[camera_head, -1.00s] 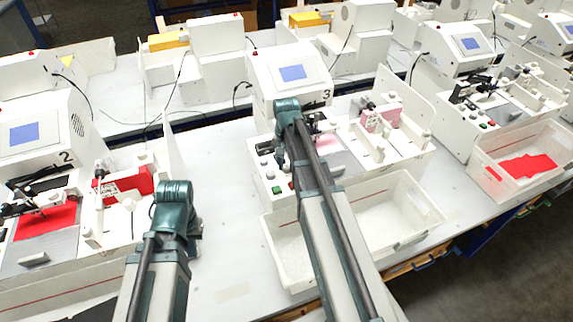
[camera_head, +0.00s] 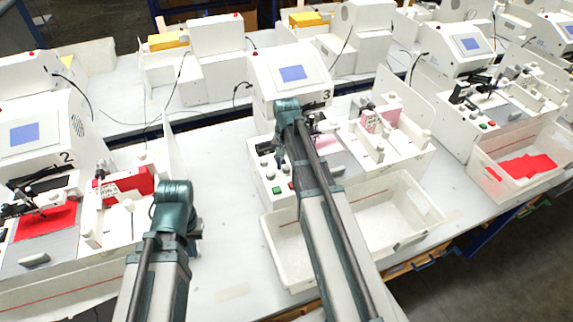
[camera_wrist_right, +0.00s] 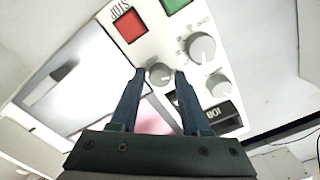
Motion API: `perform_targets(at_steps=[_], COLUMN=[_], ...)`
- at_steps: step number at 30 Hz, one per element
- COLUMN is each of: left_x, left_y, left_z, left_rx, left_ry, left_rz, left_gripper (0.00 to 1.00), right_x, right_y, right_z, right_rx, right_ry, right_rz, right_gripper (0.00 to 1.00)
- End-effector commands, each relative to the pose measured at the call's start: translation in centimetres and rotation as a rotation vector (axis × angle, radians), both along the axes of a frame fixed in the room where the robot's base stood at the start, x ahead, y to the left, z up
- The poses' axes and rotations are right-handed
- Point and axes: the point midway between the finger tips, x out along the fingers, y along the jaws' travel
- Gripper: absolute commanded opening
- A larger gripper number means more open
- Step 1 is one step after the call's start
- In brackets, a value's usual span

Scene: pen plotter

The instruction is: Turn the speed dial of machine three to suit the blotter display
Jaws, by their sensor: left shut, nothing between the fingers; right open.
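Machine three (camera_head: 262,85), white with a blue screen (camera_head: 292,73) and a "3" on its front, stands in the middle of the head view. My right arm covers part of its control panel. In the right wrist view my right gripper (camera_wrist_right: 160,75) is open, with its fingertips on either side of a small grey knob (camera_wrist_right: 160,72); contact cannot be told. A larger grey dial with scale marks (camera_wrist_right: 201,47) and another knob (camera_wrist_right: 218,85) are right of the fingers. A small dark display (camera_wrist_right: 222,113) is partly hidden by a finger. My left gripper (camera_head: 190,228) is mostly hidden behind its wrist.
A red STOP button (camera_wrist_right: 128,25) and a green button (camera_wrist_right: 175,3) lie beyond the fingers. A clear bin (camera_head: 405,235) stands before machine three. Machine two (camera_head: 35,115) is at left; another machine (camera_head: 455,65) is at right. Bare table lies between machines two and three.

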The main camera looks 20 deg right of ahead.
Motion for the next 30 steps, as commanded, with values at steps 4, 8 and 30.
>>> perform_targets(at_steps=[4,8,30], left_x=[0.0,0.0,0.0], left_y=[0.0,0.0,0.0], left_z=[1.1,2.6,13.2], left_rx=[0.000,0.000,-0.002], left_ry=[0.000,0.000,0.002], left_rz=[0.000,0.000,0.012], left_gripper=[0.00,0.00,0.00], right_x=[0.0,0.0,0.0], right_y=[0.0,0.0,0.0], right_z=[1.1,2.6,13.2], right_rx=[0.000,0.000,0.000], right_ry=[0.000,0.000,0.000], right_rz=[0.000,0.000,0.001], right_gripper=[0.47,0.47,0.47])
